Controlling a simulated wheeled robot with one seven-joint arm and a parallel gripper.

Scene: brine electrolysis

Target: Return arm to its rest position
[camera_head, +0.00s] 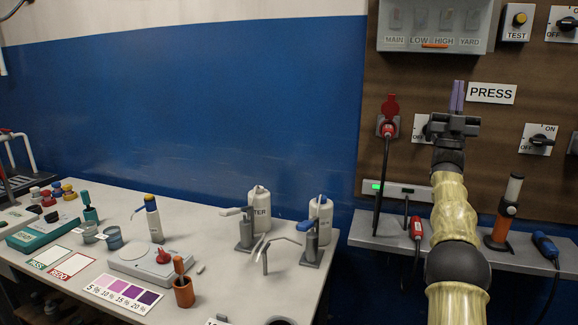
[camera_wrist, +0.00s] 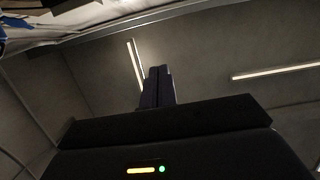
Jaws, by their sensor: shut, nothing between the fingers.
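My gripper (camera_head: 457,96) is at the right in the head view, raised in front of the brown switch board. Its two purple-grey fingers point up and are together, with nothing between them. My arm, in a pale yellow cover, rises from the bottom edge below it. The wrist view shows the shut fingers (camera_wrist: 158,88) pointing up towards a ceiling with light strips. The gripper is left of the PRESS label (camera_head: 491,93) and partly hides a switch plate (camera_head: 421,129) behind it.
A white bench (camera_head: 215,285) at left holds bottles, a flat device (camera_head: 153,263), an orange cup (camera_head: 184,292) and clamp stands. A grey shelf (camera_head: 385,232) under the board holds an orange-black tool (camera_head: 503,212).

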